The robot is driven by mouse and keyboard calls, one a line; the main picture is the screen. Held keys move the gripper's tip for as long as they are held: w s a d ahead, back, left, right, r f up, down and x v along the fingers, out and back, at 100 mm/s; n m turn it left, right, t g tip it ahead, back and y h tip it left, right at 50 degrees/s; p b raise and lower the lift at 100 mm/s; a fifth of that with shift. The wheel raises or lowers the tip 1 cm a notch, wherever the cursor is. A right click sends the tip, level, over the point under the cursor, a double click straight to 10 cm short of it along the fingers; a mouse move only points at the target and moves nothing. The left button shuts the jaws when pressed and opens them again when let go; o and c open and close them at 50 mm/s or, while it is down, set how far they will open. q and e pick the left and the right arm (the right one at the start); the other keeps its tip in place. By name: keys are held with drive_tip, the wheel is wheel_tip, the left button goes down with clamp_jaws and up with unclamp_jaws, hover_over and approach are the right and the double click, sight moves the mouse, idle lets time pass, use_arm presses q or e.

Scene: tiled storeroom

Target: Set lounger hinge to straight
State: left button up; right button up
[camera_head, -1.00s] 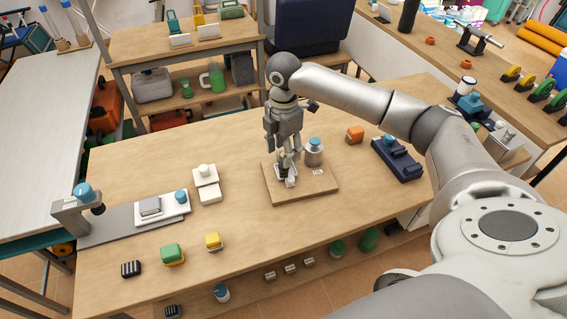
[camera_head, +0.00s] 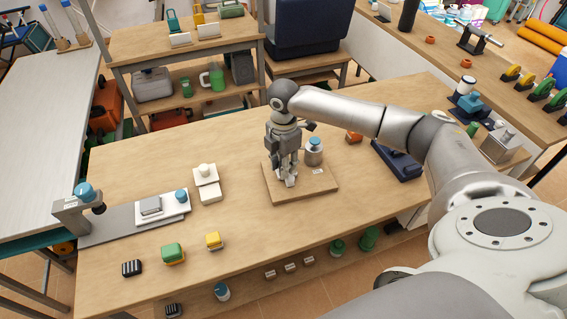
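My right gripper (camera_head: 286,178) points down over a wooden board (camera_head: 318,190) on the workbench. Its fingertips are low over the board's left part, around or just in front of a small pale piece that they mostly hide. I cannot tell whether this piece is the lounger hinge, what angle it has, or whether the fingers grip it. A grey metal cylinder with a blue top (camera_head: 314,153) stands on the board just right of the gripper. My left gripper is not in view.
A white block with a knob (camera_head: 206,173) and a grey plate (camera_head: 125,224) lie left of the board. Green (camera_head: 173,252) and yellow (camera_head: 213,240) blocks sit near the front edge. A dark blue fixture (camera_head: 398,162) stands at right. The bench in front of the board is clear.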

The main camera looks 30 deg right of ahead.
clamp_jaws()
